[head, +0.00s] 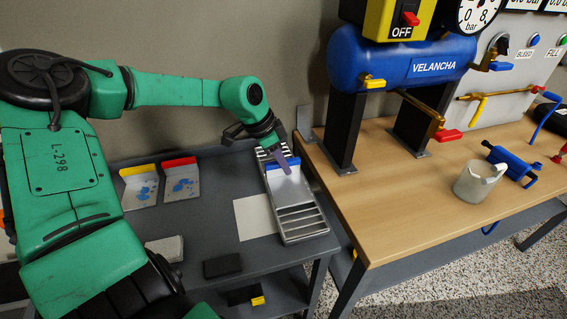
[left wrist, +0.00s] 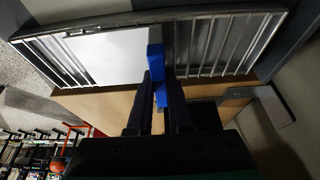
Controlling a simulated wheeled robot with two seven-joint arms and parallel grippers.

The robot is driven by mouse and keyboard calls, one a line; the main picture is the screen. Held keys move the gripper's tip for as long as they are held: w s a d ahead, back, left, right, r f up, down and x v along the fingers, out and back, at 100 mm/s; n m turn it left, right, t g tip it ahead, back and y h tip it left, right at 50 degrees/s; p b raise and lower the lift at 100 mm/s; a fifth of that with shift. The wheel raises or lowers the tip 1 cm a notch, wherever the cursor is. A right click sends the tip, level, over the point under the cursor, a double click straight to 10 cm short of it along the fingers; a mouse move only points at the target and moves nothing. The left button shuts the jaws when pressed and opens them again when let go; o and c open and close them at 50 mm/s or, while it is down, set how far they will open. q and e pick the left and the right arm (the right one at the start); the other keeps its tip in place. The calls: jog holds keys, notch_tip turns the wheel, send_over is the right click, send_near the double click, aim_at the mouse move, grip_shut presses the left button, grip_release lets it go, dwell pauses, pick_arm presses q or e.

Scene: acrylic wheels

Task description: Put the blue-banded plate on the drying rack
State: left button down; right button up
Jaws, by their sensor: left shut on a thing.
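The blue-banded plate (head: 290,187) is pale and flat with a blue strip along its back edge. It lies over the middle of the metal drying rack (head: 302,222), whose bars show in front of and behind it. My left gripper (head: 277,157) is shut on the plate's blue strip. In the left wrist view the fingers (left wrist: 161,90) close on the blue strip, with the white plate (left wrist: 108,52) to the left and rack bars (left wrist: 222,45) to the right. I cannot tell whether the plate rests on the rack. My right gripper is not in view.
A white sheet (head: 254,217) lies beside the rack. The wooden table (head: 400,190) with a blue tank (head: 400,62) and white mug (head: 474,183) is right.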

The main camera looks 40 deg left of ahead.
pick_arm(q)
jog(key=c, duration=0.8)
grip_release()
jog(key=shift+c, duration=0.2)
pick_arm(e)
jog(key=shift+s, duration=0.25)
pick_arm(q)
jog(key=shift+r, duration=0.1)
jog(key=v, duration=0.4)
jog(key=shift+r+p, duration=0.35)
jog(key=v, duration=0.7)
jog(key=shift+s, duration=0.15)
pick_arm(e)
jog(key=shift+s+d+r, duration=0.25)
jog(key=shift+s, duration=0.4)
pick_arm(q)
jog(key=shift+r, duration=0.15)
